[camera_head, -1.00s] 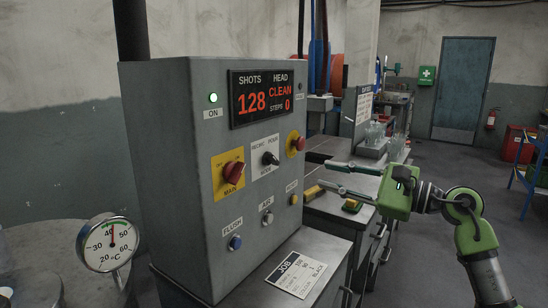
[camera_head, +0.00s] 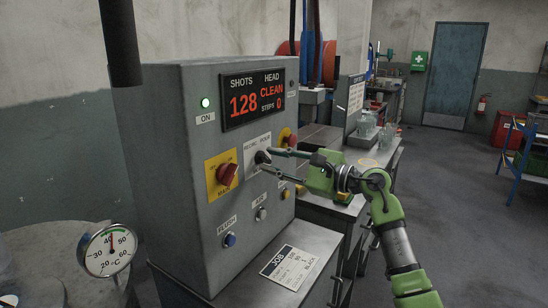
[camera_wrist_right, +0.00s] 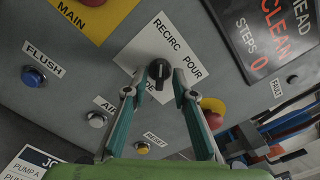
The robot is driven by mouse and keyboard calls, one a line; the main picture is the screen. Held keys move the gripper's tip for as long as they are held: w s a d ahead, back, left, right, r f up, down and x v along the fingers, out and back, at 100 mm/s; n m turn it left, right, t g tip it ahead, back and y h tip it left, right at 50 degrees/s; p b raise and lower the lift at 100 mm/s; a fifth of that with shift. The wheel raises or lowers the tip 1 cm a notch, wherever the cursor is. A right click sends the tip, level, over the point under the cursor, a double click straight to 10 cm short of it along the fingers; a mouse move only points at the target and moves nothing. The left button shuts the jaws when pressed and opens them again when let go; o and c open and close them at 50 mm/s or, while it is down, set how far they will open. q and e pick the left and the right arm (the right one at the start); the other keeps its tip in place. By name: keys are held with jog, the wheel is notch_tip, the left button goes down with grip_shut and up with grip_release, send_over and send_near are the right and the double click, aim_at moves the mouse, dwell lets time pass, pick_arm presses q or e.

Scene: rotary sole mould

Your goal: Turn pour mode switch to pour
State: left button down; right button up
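The pour mode switch (camera_head: 261,157) is a black knob on a white plate marked RECIRC, POUR and MODE, on the front of the grey control box (camera_head: 165,150). In the right wrist view the knob (camera_wrist_right: 159,71) appears to point up toward the word RECIRC. My right gripper (camera_head: 268,160) is at the plate, its fingers pointing at the knob. In the right wrist view the open fingers (camera_wrist_right: 157,80) stand on either side of the knob, with gaps showing. Contact is not visible. My left gripper is not in view.
A red main switch (camera_head: 227,174) is left of the plate and a red button (camera_head: 292,141) is right of it. Below are the blue flush (camera_head: 229,239), air (camera_head: 260,214) and yellow reset (camera_wrist_right: 143,148) buttons. The display (camera_head: 253,98) reads 128, CLEAN, 0.

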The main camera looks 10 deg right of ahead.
jog(key=shift+w+a, duration=0.1)
grip_shut()
